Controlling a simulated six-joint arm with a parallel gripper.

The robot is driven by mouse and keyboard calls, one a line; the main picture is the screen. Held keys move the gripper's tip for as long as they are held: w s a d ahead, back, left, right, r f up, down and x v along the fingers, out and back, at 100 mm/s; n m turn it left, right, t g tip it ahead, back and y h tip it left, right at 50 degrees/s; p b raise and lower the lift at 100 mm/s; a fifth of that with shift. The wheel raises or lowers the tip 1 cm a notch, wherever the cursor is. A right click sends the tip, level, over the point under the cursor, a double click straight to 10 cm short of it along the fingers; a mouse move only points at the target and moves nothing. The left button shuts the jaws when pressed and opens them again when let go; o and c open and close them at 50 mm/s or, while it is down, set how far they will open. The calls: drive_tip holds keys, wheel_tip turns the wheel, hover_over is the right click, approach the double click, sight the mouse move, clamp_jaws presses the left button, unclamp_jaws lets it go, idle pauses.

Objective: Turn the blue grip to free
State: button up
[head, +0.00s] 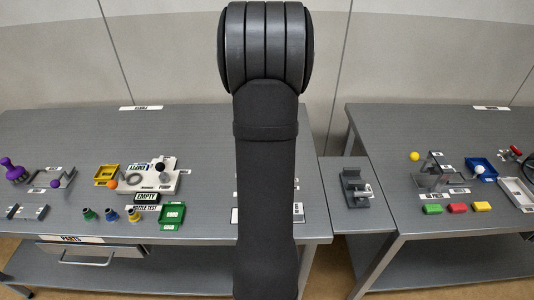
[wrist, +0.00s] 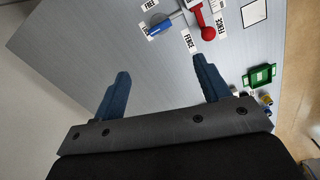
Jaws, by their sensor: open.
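The blue grip (wrist: 160,27) shows at the top of the wrist view, on a thin grey bar. It lies beside a partly covered label (wrist: 145,32) that seems to begin with "LO". The "FREE" label (wrist: 150,4) is a little above it, apart from the grip. My gripper (wrist: 160,67) is open and empty, its two blue fingers spread over bare table. The fingertips are short of the grip in the picture, not touching it. In the head view my arm hides the grip.
A red-knobbed lever (wrist: 207,31) stands right of the blue grip, by "FENCE" labels (wrist: 190,41). A green tray (wrist: 259,76) lies at the right, also in the head view (head: 172,216). A grey fixture (head: 356,188) is on the small side table.

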wheel_tip(320, 180, down, 18)
drive_tip(key=n, duration=0.2)
drive_tip(key=shift+r+n, duration=0.25)
drive_tip(key=shift+n, duration=0.15)
drive_tip(key=shift+c, duration=0.2)
drive_tip(key=c, duration=1)
